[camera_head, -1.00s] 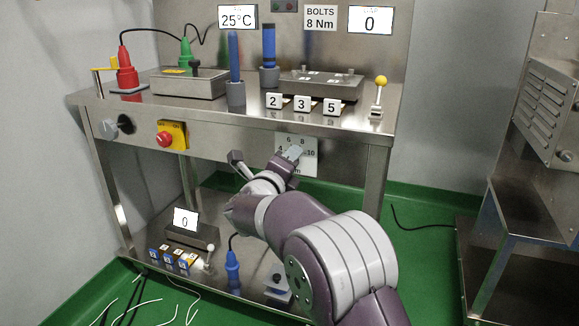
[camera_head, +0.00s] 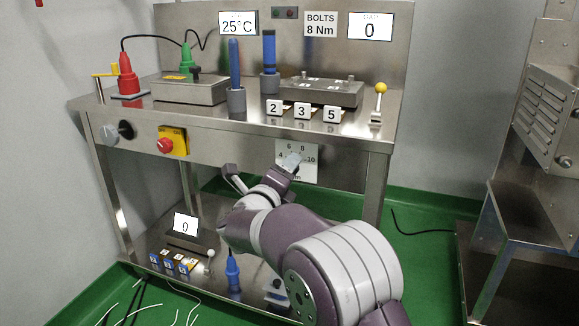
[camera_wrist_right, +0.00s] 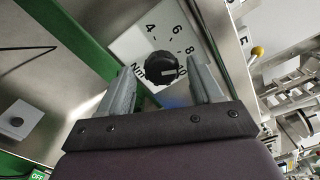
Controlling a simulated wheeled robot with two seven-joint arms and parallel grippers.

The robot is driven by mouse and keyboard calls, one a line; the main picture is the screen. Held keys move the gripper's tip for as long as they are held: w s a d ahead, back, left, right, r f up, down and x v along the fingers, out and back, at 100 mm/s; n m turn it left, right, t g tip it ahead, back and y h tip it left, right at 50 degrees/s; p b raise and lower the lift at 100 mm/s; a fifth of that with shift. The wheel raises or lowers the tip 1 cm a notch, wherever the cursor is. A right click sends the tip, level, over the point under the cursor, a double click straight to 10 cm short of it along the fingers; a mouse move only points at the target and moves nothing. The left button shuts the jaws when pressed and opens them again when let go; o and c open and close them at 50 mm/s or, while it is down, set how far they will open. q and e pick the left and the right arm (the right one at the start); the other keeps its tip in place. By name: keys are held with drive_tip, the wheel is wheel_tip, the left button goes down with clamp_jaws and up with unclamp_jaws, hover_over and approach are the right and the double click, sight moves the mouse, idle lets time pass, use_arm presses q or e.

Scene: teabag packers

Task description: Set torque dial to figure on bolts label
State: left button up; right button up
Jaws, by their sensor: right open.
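The bolts label (camera_head: 321,24) on the back panel reads "BOLTS 8 Nm". The torque dial (camera_wrist_right: 160,66) is a round black knob on a white scale plate (camera_wrist_right: 131,42), marked 4, 6, 8, 10 and Nm. Its white pointer line points at about the 10. In the head view the plate (camera_head: 310,173) is on the bench front, with the knob hidden behind my gripper. My right gripper (camera_wrist_right: 165,76) is open, with one finger on each side of the knob and visible gaps between. My left gripper is not in view.
Number blocks (camera_head: 302,111) and a yellow-tipped lever (camera_head: 379,100) stand above near the edge. A lower shelf holds a small screen (camera_head: 186,223).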

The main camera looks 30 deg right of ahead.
drive_tip(key=p+v, duration=0.3)
drive_tip(key=v, duration=0.7)
drive_tip(key=shift+s+a, duration=0.1)
